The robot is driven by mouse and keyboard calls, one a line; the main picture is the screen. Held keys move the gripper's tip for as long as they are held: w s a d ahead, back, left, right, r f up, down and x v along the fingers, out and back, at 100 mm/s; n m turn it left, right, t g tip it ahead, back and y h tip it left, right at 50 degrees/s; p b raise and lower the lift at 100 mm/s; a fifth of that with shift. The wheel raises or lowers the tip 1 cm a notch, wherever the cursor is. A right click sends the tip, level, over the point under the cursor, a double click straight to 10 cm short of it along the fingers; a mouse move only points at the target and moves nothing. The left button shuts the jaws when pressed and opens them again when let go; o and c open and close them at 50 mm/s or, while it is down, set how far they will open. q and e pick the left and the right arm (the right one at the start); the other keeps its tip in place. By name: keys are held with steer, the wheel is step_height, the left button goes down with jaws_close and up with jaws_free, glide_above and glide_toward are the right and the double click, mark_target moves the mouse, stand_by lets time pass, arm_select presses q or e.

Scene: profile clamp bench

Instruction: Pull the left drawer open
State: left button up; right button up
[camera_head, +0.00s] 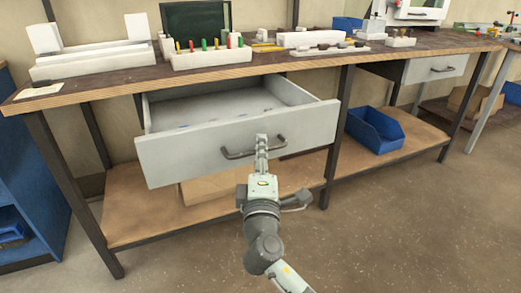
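The left drawer (166,158) stands pulled out from under the wooden workbench (152,82). Its pale grey front is well forward of the bench edge, and its inside shows, with a few small bluish marks or items on the floor of it. Its dark bar handle (236,155) is on the front face. My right gripper (262,143) is at the right part of this handle, with the fingers reaching up to it. The fingers are small here, and I cannot tell whether they are closed on the bar. My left gripper is not in view.
A second drawer (437,67) at the right is shut. A blue bin (375,129) stands on the lower shelf (415,135). White fixtures and a block with coloured tools (211,57) stand on the bench top. A blue cabinet (22,170) is at the left. The floor in front is clear.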

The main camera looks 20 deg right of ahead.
steer(key=shift+o, duration=0.2)
steer(key=v, duration=1.2)
steer(key=shift+d, duration=0.1)
steer(key=d+f+m+g+p, duration=0.2)
steer(key=d+f+m+g, duration=0.3)
steer(key=f, duration=0.6)
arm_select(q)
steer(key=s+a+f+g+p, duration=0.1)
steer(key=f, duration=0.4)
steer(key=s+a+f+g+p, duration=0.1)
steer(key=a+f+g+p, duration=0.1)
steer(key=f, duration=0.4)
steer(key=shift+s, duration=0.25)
arm_select(e)
steer(key=s+d+f+m+g+y, duration=0.2)
steer(key=s+f+g, duration=0.3)
steer(key=f, duration=0.5)
steer(key=s+d+f+m+g+y, duration=0.3)
steer(key=s+f+m+g, duration=0.1)
steer(key=s+f, duration=0.6)
steer(key=shift+d+g+y, duration=0.3)
steer(key=shift+g+y, duration=0.1)
steer(key=shift+g, duration=0.4)
steer(key=shift+w+r, duration=0.1)
steer(key=shift+w, duration=0.05)
